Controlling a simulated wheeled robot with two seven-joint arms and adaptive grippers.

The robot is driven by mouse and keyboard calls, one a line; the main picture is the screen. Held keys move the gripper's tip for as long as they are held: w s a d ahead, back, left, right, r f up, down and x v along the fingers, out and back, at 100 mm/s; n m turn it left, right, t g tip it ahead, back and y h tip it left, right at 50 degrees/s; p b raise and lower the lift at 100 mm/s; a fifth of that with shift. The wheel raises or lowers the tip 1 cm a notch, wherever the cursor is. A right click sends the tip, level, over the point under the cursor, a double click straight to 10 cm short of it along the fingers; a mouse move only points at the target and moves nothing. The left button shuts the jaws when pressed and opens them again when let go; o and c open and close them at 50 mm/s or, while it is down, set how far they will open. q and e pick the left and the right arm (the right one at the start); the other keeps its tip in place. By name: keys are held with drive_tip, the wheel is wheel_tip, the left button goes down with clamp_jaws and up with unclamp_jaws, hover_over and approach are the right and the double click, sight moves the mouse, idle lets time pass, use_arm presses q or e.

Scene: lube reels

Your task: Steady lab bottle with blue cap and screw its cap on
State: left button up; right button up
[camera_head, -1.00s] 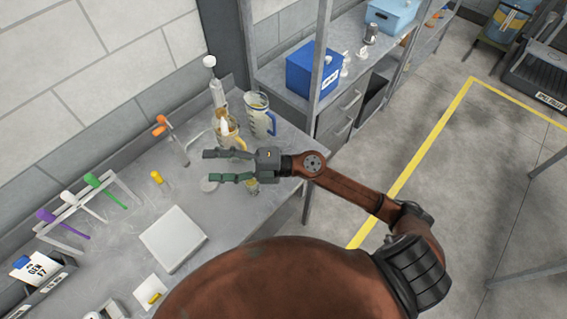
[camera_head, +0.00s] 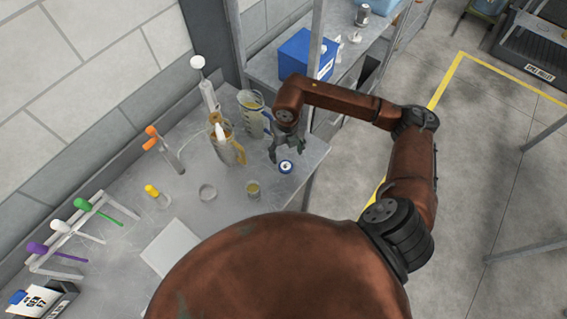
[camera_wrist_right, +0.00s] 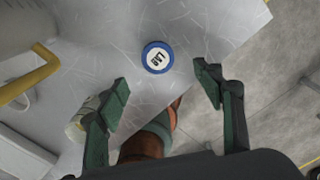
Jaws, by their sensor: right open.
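A round blue cap (camera_head: 286,166) with a white top lies near the bench's right edge; I cannot tell whether a bottle is under it. It also shows in the right wrist view, with "LAB" on top (camera_wrist_right: 157,57). My right gripper (camera_head: 287,155) points down above the bench, close to the cap. Its fingers are apart and empty, and the cap appears just beyond the fingertips in the wrist view (camera_wrist_right: 162,82). A small open jar (camera_head: 253,188) with yellowish contents stands left of the cap; I cannot tell whether it is the lab bottle. My left gripper is out of view.
A brown jug (camera_head: 230,150) and a clear measuring jug (camera_head: 254,118) stand behind and left of the cap. A shelf post (camera_head: 318,50) and a blue box (camera_head: 305,55) are behind my right arm.

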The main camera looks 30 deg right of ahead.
sight(285, 164)
drive_tip(key=shift+s+r, duration=0.1)
drive_tip(key=shift+s, duration=0.15)
drive_tip(key=shift+w+f, duration=0.35)
drive_tip(key=shift+f, duration=0.2)
drive_tip(key=shift+w+f, duration=0.3)
drive_tip(key=shift+f, duration=0.2)
drive_tip(key=shift+s+f, duration=0.25)
drive_tip(key=shift+f, duration=0.15)
drive_tip(key=shift+w+f, duration=0.15)
wheel_tip(285, 164, down, 4)
drive_tip(key=shift+w+f+p, duration=0.15)
drive_tip(key=shift+p, duration=0.65)
drive_tip(key=shift+f, duration=0.4)
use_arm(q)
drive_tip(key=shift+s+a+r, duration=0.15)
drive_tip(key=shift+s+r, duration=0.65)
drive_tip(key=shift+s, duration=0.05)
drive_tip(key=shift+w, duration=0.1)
use_arm(e)
drive_tip(key=shift+c, duration=0.5)
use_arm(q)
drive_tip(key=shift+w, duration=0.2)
use_arm(e)
drive_tip(key=c, duration=0.7)
